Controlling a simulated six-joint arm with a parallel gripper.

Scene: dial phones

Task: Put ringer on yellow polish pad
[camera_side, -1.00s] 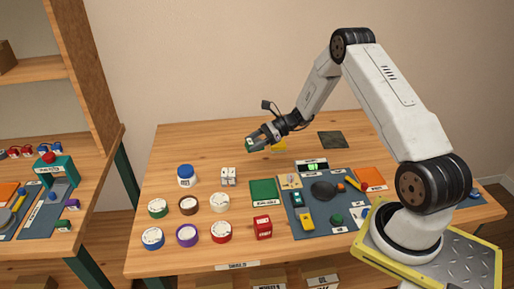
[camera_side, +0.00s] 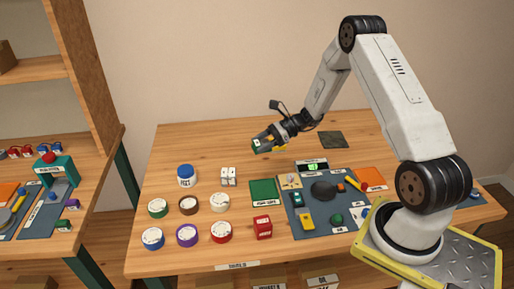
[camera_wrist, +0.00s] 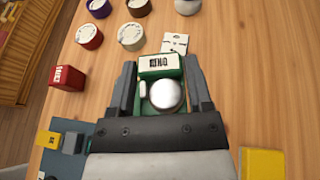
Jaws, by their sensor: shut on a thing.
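My gripper (camera_side: 264,143) is shut on the ringer (camera_wrist: 162,83), a green block with a white label and a silver dome, seen between the fingers in the wrist view. In the side view the ringer (camera_side: 257,146) shows as a small dark green piece at the fingertips, held above the table. The yellow polish pad (camera_wrist: 263,163) lies flat at the lower right of the wrist view, apart from the ringer. In the side view most of the pad (camera_side: 282,148) is hidden behind my gripper.
A red box (camera_wrist: 68,76) and several round dial tins (camera_side: 220,232) stand on the table. A green mat (camera_side: 263,190) and a blue-grey mat (camera_side: 294,226) with several parts lie in front of my gripper. A dark pad (camera_side: 332,139) lies at the back.

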